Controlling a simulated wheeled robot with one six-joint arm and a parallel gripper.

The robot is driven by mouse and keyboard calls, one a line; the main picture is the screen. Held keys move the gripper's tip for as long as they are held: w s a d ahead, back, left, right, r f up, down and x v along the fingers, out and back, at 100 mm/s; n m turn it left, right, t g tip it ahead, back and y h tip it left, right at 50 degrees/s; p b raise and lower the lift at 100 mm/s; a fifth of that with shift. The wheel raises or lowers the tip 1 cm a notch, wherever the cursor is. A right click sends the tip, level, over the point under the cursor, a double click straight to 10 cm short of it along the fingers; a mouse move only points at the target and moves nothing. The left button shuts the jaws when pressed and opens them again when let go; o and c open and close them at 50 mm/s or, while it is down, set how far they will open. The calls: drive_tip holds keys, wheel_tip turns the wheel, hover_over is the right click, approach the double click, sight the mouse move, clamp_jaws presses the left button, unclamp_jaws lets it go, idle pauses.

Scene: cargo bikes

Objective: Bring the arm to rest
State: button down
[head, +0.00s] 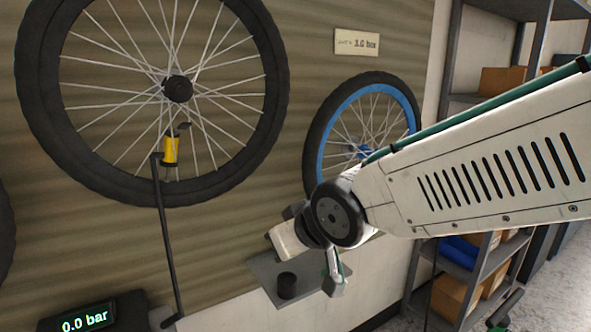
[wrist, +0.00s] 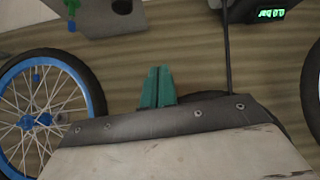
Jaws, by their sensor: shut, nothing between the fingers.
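My arm reaches in from the right in the head view, with its wrist joint in front of the wall near the blue-rimmed wheel (head: 321,150). In the wrist view my gripper (wrist: 156,87) shows two teal fingers side by side, closed together and empty. The fingers are apart from the wheels, with the brown wall behind them. In the head view I cannot make out the fingertips.
A large black wheel (head: 268,60) has a yellow pump head (head: 171,150) at its valve, with a black hose (head: 167,240) below. A display (head: 85,321) reads 0.0 bar. Storage racks (head: 446,70) stand right.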

drive_tip(key=s+d+m+g+h, duration=0.2)
drive_tip(key=s+d+m+g, duration=0.1)
drive_tip(key=s+d, duration=0.7)
drive_tip(key=s+d+m+g+h, duration=0.3)
drive_tip(key=s+d, duration=0.7)
drive_tip(key=d, duration=0.8)
drive_tip(key=shift+d+f+m+h, duration=0.3)
drive_tip(key=shift+d+f+m, duration=0.1)
drive_tip(key=shift+m, duration=0.5)
